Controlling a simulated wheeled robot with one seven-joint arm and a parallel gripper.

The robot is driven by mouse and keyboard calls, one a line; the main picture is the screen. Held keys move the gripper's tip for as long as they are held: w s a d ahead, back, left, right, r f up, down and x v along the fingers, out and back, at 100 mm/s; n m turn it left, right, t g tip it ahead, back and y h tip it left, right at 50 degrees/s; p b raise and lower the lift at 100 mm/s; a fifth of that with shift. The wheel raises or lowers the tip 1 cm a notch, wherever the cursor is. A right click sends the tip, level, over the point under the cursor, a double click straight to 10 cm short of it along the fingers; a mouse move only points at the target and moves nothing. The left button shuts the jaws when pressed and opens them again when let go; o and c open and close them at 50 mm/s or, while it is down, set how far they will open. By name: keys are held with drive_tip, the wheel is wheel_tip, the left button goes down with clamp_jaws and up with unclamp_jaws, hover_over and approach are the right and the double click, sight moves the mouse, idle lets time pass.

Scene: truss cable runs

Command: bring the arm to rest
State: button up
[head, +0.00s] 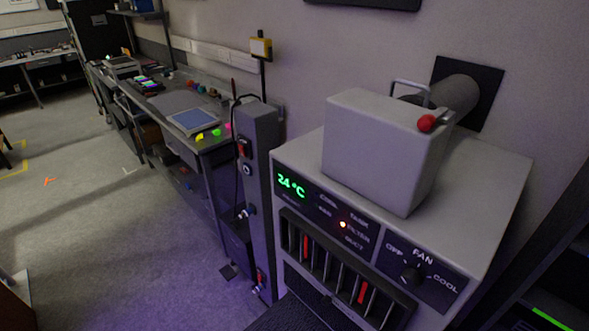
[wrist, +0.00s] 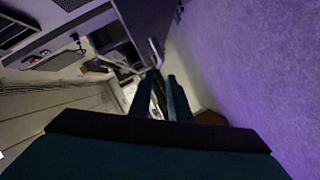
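My gripper (wrist: 159,84) shows in the wrist view, its two dark teal fingers pointing up the picture from the dark palm. The fingertips stand apart with a narrow gap, and I see nothing clearly gripped between them. A thin light-grey bar (wrist: 156,52) appears just beyond the fingertips; I cannot tell what it belongs to or how far off it is. I cannot make out my gripper in the head view.
A grey cabinet unit (head: 490,215) with a green 24 °C display, vertical slots and fan knob stands close at right. On it sits a grey box (head: 375,140) with a red knob. A grey post (head: 262,150) and workbench (head: 180,100) stand left.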

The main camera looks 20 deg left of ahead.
drive_tip(key=s+d+r+m+t+h, duration=0.1)
drive_tip(key=d+r+m+h, duration=0.2)
drive_tip(key=r, duration=0.9)
drive_tip(key=d+r+m+t+h, duration=0.1)
drive_tip(key=d+r+m+h, duration=0.2)
drive_tip(key=d+r+m, duration=0.3)
drive_tip(key=s+d+r+m+t+h, duration=0.1)
drive_tip(key=d+r+m+h, duration=0.3)
drive_tip(key=r+m, duration=0.6)
wheel_tip(320, 180, up, 8)
drive_tip(key=shift+s+d+r+m, duration=0.1)
drive_tip(key=shift+s+d+m, duration=0.25)
drive_tip(key=shift+d, duration=0.45)
drive_tip(key=shift+w, duration=0.15)
